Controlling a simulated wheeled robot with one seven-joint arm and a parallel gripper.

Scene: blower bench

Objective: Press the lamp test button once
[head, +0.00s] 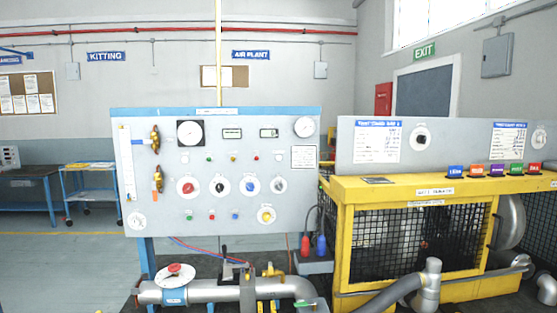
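A light grey control panel (170,217) with a blue top edge stands in the middle of the head view. Along its lower part is a row of small buttons: green (189,217), red (212,217) and blue (235,216). A larger yellow control (267,214) on a white round plate sits to their right. The labels are too small to read, so I cannot tell which one is the lamp test button. Small green (208,159), amber (233,158) and red (256,157) lamps sit higher on the panel. My gripper is not in view.
Large knobs, gauges and brass valves (155,139) crowd the panel. A yellow mesh-sided bench (343,230) stands close on the right. The floor at the left (60,265) is clear.

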